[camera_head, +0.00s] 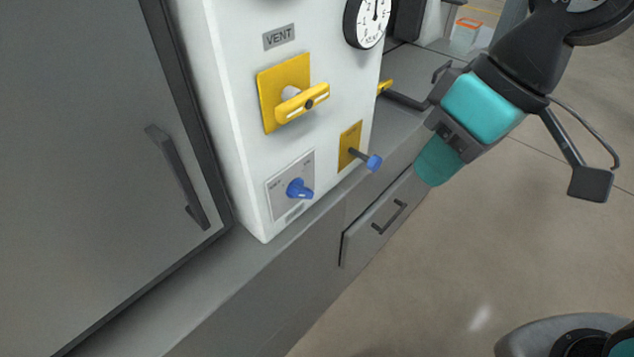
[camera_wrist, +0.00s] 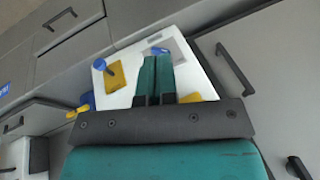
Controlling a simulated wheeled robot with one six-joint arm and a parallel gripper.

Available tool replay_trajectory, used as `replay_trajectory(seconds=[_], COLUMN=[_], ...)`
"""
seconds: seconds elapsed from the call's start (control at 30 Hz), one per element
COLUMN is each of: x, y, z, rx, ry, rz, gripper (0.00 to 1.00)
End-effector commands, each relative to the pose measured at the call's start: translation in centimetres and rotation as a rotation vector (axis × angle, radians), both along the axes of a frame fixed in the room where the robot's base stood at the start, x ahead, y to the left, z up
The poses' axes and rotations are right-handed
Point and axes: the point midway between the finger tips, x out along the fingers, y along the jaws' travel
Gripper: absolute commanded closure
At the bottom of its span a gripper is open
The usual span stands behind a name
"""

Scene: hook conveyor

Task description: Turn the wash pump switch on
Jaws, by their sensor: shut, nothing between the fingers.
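A blue rotary switch knob (camera_head: 299,189) sits on a grey labelled plate (camera_head: 279,199) low on the white panel's front. The plate's small print is too blurred to read, so I cannot confirm it is the wash pump switch. In the wrist view the blue knob (camera_wrist: 158,51) shows just past the fingertips, partly hidden by them. My gripper (camera_head: 433,178) hangs to the right of the panel in the head view, apart from it. Its teal fingers (camera_wrist: 155,62) are shut together and hold nothing.
A blue-tipped lever (camera_head: 372,162) sticks out from a yellow plate, between the knob and my gripper in the head view. A yellow handle (camera_head: 302,103) under the VENT label juts out above the knob. A grey door handle (camera_head: 177,177) stands out at left. Open floor lies at right.

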Motion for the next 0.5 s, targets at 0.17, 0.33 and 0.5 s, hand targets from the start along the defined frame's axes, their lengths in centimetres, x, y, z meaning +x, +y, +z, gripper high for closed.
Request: replay_trajectory(seconds=[0.17,0.33,0.5], x=[7.0,12.4,15.4], y=[2.2,3.9,4.8], z=[-1.2,-3.3,-5.0], rx=[0.015,0.028,0.036], ry=[-0.027,-0.057,-0.078], rz=[0.063,0.115,0.148], gripper=[1.00,1.00,1.00])
